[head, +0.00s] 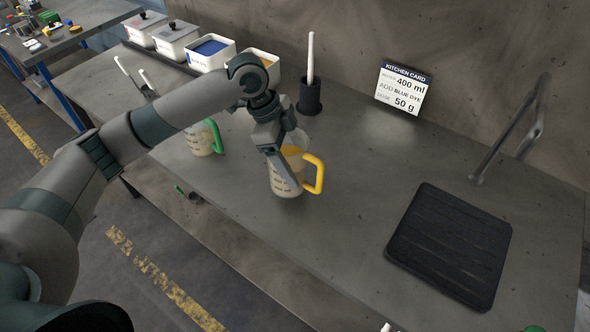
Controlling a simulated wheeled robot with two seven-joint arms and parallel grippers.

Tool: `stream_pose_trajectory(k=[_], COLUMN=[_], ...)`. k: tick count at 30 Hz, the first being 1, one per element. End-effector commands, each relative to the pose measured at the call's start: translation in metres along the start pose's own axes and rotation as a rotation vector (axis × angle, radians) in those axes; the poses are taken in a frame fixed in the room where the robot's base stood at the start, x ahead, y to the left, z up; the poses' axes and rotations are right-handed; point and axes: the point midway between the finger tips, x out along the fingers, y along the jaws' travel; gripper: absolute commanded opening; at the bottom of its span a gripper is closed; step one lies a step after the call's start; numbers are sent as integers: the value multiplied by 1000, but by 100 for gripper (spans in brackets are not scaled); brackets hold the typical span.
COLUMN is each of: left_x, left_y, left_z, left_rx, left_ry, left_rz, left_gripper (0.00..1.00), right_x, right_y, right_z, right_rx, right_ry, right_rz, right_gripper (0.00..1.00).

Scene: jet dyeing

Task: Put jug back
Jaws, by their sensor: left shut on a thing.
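In the head view, a clear jug with a yellow handle (314,174) stands upright at the middle of the grey counter, or just above it; I cannot tell which. My left gripper (284,168) is shut on this jug, reaching down over it from above and hiding part of its body. Dark markings show on its side. A second jug with a green handle (203,139) stands to the left, partly behind my left arm. My right gripper is not in view.
A black mat (450,245) lies on the right of the counter, near a bent metal tap (510,135). A kitchen card (403,89) leans at the wall. A black holder (310,97) with a white stick and several white bins (212,53) stand at the back.

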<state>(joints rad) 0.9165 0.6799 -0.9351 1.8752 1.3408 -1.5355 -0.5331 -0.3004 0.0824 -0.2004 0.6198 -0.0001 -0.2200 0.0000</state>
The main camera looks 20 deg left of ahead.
Motion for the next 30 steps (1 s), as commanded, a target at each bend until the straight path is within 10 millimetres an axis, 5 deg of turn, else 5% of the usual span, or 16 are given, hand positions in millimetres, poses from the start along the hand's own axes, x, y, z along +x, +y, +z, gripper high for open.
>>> stream_pose_trajectory(k=[15,27,28,30], left_x=[34,38,39,39], left_y=[0,0,0,0], left_z=[14,15,16,16], left_rx=[0,1,0,0], left_ry=[2,1,-1,-1], left_rz=[-1,-2,0,0], left_gripper=[18,18,76,92], right_x=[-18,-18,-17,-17], right_y=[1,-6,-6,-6], right_z=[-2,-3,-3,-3], right_rx=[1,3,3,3], right_ry=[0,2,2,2], right_rz=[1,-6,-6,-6], right_gripper=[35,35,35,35])
